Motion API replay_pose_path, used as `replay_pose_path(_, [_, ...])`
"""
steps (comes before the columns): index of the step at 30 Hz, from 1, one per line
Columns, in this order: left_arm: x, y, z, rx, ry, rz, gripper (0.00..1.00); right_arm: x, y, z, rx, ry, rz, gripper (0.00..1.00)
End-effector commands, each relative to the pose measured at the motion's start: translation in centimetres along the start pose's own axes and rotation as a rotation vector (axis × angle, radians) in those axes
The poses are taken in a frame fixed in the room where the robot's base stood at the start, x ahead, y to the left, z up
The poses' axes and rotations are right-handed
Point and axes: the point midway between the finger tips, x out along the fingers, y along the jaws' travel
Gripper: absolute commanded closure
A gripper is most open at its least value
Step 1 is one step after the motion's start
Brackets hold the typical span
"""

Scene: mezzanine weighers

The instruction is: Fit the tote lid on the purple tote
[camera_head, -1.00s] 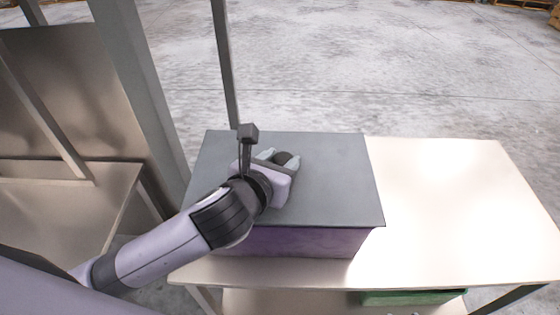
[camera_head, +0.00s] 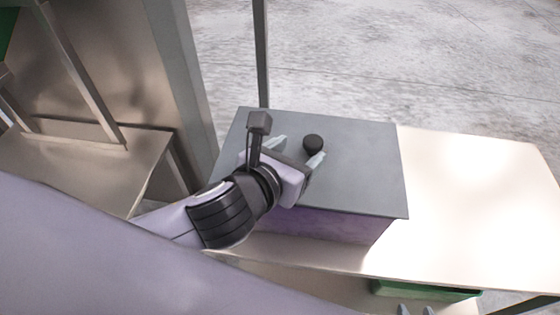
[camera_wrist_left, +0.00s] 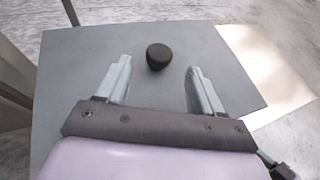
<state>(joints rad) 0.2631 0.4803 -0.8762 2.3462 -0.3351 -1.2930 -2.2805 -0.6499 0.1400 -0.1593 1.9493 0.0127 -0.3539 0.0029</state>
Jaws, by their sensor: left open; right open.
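The grey tote lid (camera_head: 355,165) lies flat over the top of the purple tote (camera_head: 330,224), covering its opening. A dark round knob (camera_head: 313,143) stands on the lid. My left gripper (camera_head: 299,149) is open just above the lid, on the near left side of the knob. Only the fingertips of my right gripper (camera_head: 416,310) show, at the bottom edge of the head view, apart and empty.
The tote stands on the left part of a pale table (camera_head: 470,215), whose right part is bare. A green container (camera_head: 425,291) sits below the table's front edge. A grey post (camera_head: 262,60) rises behind the tote, and a metal structure (camera_head: 110,80) stands at left.

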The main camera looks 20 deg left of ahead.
Motion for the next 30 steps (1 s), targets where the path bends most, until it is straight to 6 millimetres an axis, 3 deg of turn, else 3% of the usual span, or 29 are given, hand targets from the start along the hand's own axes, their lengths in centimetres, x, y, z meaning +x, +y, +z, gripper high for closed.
replay_pose_path(6, [-4.2,0.0,0.3,0.002,0.003,0.000,0.33,-0.8,0.0,-1.0,0.000,-0.002,0.000,0.53])
replay_pose_path(12, [-5.9,0.0,0.2,0.001,0.002,0.001,0.33,-1.5,0.0,-2.1,0.000,0.001,0.000,0.53])
replay_pose_path(30, [-6.2,0.0,0.0,0.000,-0.001,0.001,0.33,-1.5,0.0,-2.1,0.000,0.001,0.000,0.53])
